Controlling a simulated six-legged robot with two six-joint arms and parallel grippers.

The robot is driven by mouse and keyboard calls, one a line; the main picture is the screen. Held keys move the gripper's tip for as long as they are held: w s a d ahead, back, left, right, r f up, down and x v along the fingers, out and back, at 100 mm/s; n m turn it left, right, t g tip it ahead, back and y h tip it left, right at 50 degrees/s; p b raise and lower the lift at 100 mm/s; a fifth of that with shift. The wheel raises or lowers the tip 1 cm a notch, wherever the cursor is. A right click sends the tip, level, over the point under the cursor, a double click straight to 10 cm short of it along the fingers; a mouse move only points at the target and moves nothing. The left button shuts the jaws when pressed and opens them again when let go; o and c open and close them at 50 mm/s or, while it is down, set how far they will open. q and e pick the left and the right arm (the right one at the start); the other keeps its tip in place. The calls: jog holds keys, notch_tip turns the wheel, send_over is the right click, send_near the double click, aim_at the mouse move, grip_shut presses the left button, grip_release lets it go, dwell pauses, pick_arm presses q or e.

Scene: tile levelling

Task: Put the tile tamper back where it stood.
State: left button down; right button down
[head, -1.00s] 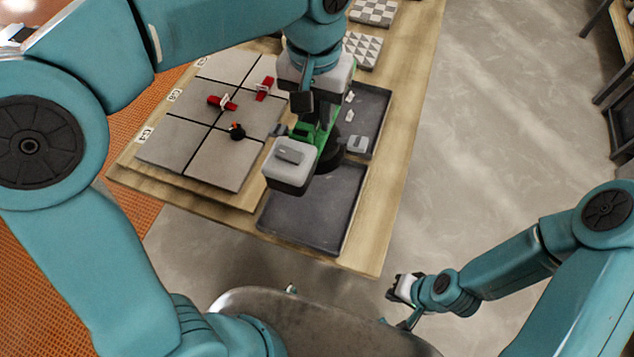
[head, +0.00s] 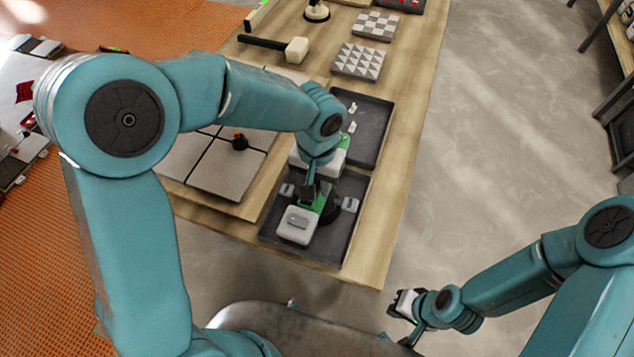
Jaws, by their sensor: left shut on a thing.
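My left gripper (head: 318,198) is shut on the tile tamper (head: 329,212), whose dark round part shows just beside the green and white gripper body. The gripper hides most of the tamper. They are over the near dark tray (head: 328,249) at the table's near right corner. I cannot tell whether the tamper touches the tray floor. My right gripper (head: 405,304) is off the table at the lower right, small in view, and its jaws cannot be made out.
The far dark tray (head: 375,130) holds small white pieces. Grey tiles (head: 222,172) lie left, with a small black-and-red item (head: 239,142) on them. Patterned tiles (head: 358,61) and a pale-headed mallet (head: 297,50) lie further back. The table's right strip (head: 396,190) is clear.

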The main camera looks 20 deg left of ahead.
pick_arm(q)
jog(key=shift+w+f, duration=0.1)
jog(key=shift+f, duration=0.35)
jog(key=shift+f, duration=0.2)
jog(key=c, duration=0.8)
grip_release()
